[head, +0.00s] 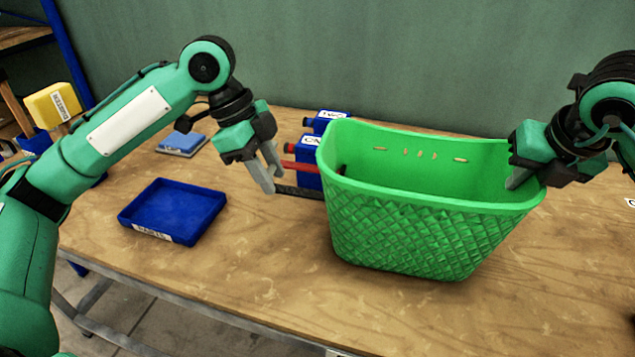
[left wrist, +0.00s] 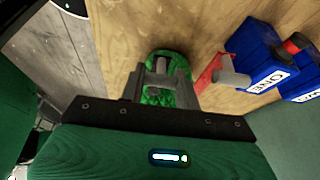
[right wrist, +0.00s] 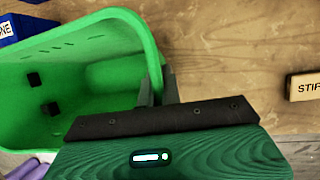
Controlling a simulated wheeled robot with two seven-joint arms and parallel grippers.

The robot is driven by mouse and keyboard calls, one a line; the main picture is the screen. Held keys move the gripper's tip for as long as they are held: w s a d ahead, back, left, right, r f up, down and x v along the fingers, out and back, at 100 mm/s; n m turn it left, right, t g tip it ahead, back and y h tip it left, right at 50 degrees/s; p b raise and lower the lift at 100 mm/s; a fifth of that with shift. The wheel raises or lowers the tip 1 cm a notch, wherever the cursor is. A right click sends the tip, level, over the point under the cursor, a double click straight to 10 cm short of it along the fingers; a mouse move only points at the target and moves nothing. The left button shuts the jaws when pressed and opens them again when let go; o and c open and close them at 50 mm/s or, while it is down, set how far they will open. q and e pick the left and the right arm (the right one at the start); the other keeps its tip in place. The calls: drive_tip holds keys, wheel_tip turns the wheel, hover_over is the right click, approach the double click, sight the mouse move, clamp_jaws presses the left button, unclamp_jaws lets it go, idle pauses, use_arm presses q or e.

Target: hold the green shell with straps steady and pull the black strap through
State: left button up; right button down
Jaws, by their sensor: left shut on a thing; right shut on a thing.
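The green shell (head: 430,235) is a woven-look basket standing upright on the table, open at the top. My right gripper (head: 515,180) is shut on its right rim; the right wrist view shows the fingers (right wrist: 157,88) across the green wall (right wrist: 135,25). A black strap (head: 302,192) runs from the shell's left side to my left gripper (head: 270,182), which is shut on its end just left of the shell. A red strip (head: 300,166) sticks out behind it. In the left wrist view the fingers (left wrist: 162,75) hide the black strap. Small dark pieces (right wrist: 34,79) show inside the shell.
A blue tray (head: 175,210), seemingly empty, lies left of my left gripper. A tan labelled block (right wrist: 305,86) is right of the shell.

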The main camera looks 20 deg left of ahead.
use_arm(q)
drive_tip(key=shift+a, duration=1.2)
drive_tip(key=o, duration=1.2)
drive_tip(key=shift+c, duration=0.2)
drive_tip(key=v, duration=1.2)
drive_tip(key=shift+d, duration=0.15)
use_arm(e)
drive_tip(key=c, duration=1.5)
unclamp_jaws()
